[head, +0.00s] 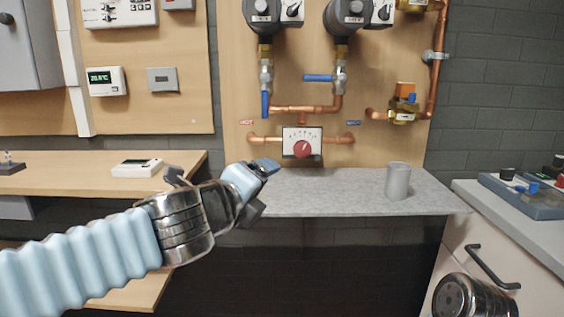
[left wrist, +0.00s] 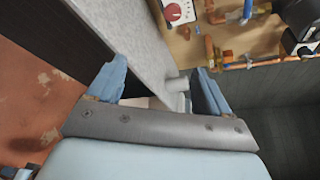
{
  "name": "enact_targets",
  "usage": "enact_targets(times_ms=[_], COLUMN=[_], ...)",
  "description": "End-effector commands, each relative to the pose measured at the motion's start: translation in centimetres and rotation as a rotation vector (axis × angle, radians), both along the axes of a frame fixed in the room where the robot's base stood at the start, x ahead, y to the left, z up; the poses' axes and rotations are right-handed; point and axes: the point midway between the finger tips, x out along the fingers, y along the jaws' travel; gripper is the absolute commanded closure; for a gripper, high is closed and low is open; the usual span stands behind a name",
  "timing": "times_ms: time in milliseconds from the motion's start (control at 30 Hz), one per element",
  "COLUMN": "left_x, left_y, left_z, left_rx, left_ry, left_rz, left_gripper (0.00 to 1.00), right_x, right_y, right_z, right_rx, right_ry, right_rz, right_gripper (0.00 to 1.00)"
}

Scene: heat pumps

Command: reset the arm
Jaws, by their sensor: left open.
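My left arm comes in from the left in the head view. Its gripper (head: 266,167) is in front of the left end of the grey shelf (head: 330,203), below the pipe board. In the left wrist view the two blue fingers of the left gripper (left wrist: 163,82) stand apart with nothing held between them. A grey cup (head: 397,181) stands on the right part of the shelf, away from the gripper; it also shows beyond the fingers in the left wrist view (left wrist: 176,84). My right gripper does not show.
A mixing valve with a red knob (head: 302,147) is on the pipe board (head: 378,151) behind the gripper. Copper pipes and blue-handled valves are above it. A wooden bench (head: 75,175) is at left. A white cabinet (head: 500,262) is at right with a grey tray (head: 522,195) on top.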

Motion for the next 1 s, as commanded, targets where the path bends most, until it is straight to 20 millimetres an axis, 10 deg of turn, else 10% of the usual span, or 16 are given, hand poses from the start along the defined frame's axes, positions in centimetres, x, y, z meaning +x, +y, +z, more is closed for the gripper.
enact_targets(times_ms=[367, 567, 767, 1000], left_x=[2.1, 3.2, 3.1, -2.8], left_y=[-0.8, -1.4, -1.4, 0.4], left_z=[-7.5, -14.8, -26.3, -46.2], left_rx=[-0.126, -0.263, -0.515, -1.065], left_ry=[0.217, 0.432, 0.773, 1.336], left_rz=[0.005, 0.039, 0.167, 0.708], left_gripper=[0.2, 0.2, 0.2, 0.2], right_x=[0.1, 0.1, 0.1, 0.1], right_y=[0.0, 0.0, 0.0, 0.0], right_z=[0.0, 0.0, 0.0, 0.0], right_rx=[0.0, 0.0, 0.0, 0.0], right_ry=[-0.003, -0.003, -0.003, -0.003], right_rz=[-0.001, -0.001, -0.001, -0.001], right_gripper=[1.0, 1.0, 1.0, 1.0])
